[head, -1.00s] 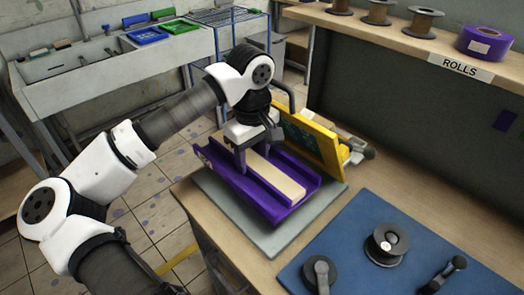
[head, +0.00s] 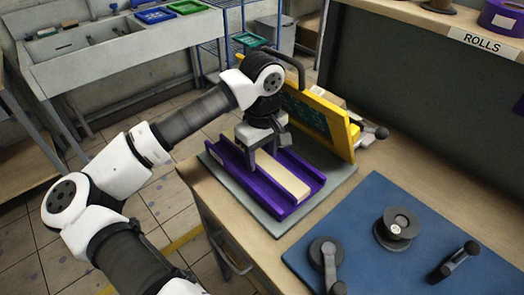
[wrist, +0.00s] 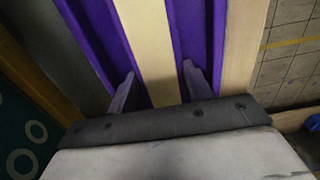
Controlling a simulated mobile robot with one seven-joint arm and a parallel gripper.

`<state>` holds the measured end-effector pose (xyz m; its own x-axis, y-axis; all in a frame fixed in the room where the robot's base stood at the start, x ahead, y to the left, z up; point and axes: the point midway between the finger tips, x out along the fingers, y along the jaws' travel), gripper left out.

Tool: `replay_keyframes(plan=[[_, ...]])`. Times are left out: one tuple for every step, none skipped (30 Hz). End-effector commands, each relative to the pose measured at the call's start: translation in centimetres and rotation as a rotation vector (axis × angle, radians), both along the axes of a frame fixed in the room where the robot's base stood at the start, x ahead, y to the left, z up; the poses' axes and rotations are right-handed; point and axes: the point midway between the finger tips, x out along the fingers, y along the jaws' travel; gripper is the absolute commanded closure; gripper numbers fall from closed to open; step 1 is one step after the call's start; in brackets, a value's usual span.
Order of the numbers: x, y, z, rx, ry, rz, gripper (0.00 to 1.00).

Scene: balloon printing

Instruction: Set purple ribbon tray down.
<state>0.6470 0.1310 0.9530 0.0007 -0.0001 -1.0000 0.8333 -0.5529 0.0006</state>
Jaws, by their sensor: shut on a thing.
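The purple ribbon tray (head: 292,205) is a long channel with raised sides and a pale cream strip (head: 284,176) along its middle. It lies level over the grey mat (head: 343,187), on or very close to it; I cannot tell if they touch. My gripper (head: 263,153) points down over the tray's far part and is shut on its middle. In the wrist view my gripper's fingers (wrist: 160,88) stand on either side of the cream strip (wrist: 150,50), between the purple walls (wrist: 97,42). The tray's far end is partly hidden by my gripper.
A yellow hinged frame with a green panel (head: 305,112) stands tilted just right of the tray. A blue mat (head: 370,225) with dark spools and a handled tool lies in front right. The bench's left edge is close to the tray. A ROLLS shelf (head: 440,22) overhangs at right.

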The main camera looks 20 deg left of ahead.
Motion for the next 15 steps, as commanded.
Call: replay_keyframes(plan=[[0.00,0.00,0.05,0.000,0.000,0.000,0.81],[0.00,0.00,0.05,0.000,0.000,0.000,0.81],[0.00,0.00,0.05,0.000,0.000,0.000,0.81],[0.00,0.00,0.04,0.000,0.000,0.000,0.81],[0.00,0.00,0.03,0.000,0.000,0.000,0.81],[0.00,0.00,0.00,0.000,0.000,0.000,0.81],[0.00,0.00,-0.04,0.000,0.000,0.000,0.81],[0.00,0.00,-0.08,0.000,0.000,0.000,0.81],[0.01,0.01,-0.14,0.000,0.000,0.000,0.81],[0.01,0.01,-0.20,0.000,0.000,0.000,0.81],[0.01,0.01,-0.25,0.000,0.000,0.000,0.81],[0.01,0.01,-0.33,0.000,0.000,0.000,0.81],[0.01,0.01,-0.38,0.001,-0.001,0.000,0.81],[0.01,0.01,-0.43,0.001,-0.001,0.000,0.81],[0.01,0.01,-0.50,0.001,-0.001,0.000,0.81]])
